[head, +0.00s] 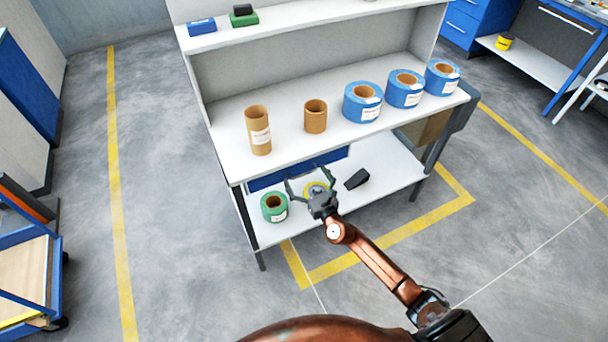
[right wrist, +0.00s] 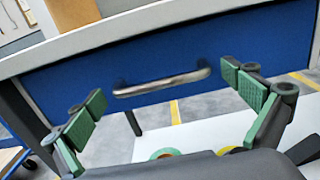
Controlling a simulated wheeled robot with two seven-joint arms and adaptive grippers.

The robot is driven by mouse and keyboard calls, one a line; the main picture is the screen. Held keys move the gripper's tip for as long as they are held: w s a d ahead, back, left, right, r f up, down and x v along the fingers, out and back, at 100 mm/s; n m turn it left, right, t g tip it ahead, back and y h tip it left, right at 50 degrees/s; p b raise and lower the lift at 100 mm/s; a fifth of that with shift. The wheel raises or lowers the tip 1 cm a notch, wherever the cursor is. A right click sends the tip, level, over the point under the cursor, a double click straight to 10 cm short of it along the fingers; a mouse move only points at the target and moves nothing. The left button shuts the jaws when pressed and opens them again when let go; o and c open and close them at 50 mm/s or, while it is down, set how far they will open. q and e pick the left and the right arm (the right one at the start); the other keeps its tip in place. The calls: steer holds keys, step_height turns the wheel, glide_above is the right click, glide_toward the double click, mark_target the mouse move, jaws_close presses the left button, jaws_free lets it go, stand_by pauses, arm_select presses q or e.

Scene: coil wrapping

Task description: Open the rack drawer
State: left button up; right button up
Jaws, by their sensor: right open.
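The rack drawer has a blue front (right wrist: 75,85) under the white worktop edge, and it looks shut. It also shows in the head view (head: 266,181), partly behind my right gripper. Its metal bar handle (right wrist: 163,84) runs across the front in the right wrist view. My right gripper (head: 309,177) is open and empty. In the right wrist view its green-padded fingers (right wrist: 168,98) stand on either side of the handle, apart from it. My left gripper is not in view.
On the worktop (head: 285,155) stand cardboard tubes (head: 258,130) and several blue rolls (head: 363,102). The lower shelf (head: 400,175) holds a green roll (head: 274,207), a yellow roll partly hidden by my gripper, and a black object (head: 356,179). The floor in front is clear.

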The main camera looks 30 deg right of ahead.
steer(key=shift+w, duration=0.25)
steer(key=shift+s, duration=0.1)
steer(key=c, duration=1.5)
